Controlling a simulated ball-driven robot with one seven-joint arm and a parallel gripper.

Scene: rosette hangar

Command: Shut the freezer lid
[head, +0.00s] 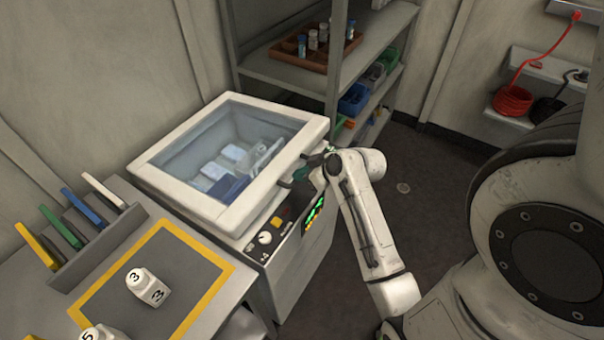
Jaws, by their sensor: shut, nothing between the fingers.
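The white chest freezer (290,275) stands in the middle of the head view, with a dial and a small lit display on its front. Its lid (272,187) has a white frame around a clear pane and lies flat or nearly flat over the top. I cannot tell whether a thin gap is left under its front edge. Blue and white packs (225,170) show through the pane. My gripper (296,175) is at the lid's front right edge, by the dark handle. It is shut and empty; its fingertips are small and partly hard to make out.
A bench with a yellow-bordered mat (208,255), numbered white blocks (148,287) and a rack of coloured plates (90,240) adjoins the freezer at left. Shelving (285,75) with a tray and bins stands behind. Floor between is clear.

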